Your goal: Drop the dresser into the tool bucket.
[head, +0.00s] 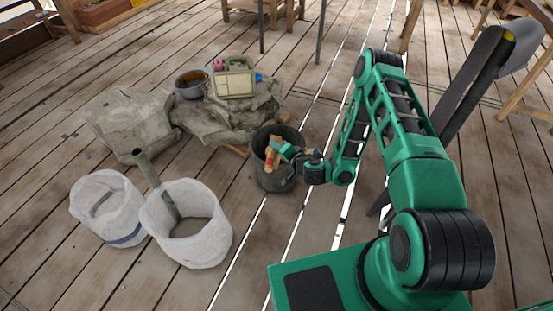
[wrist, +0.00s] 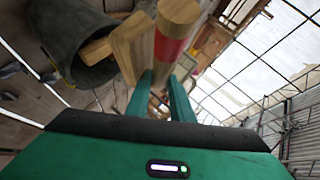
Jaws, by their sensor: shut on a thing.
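The dresser (head: 271,158) is a pale wooden tool with a red band. My gripper (head: 286,151) is shut on it. In the wrist view the dresser (wrist: 134,48) stands out past the green fingers of my gripper (wrist: 160,82), its blocky wooden part towards the bucket. The tool bucket (head: 272,181) is dark grey and round, upright on the planks. In the head view the dresser overlaps the bucket's mouth; whether it is above the rim or partly inside is hard to tell. The bucket (wrist: 68,38) also shows at the upper left of the wrist view.
Two whitish sacks or tubs (head: 187,238) stand at the lower left, one with a grey-green tool handle in it. Behind the bucket, a grey draped heap (head: 215,125) bears a grey bowl (head: 191,84) and a pale box (head: 236,84). Planks in front of the bucket are clear.

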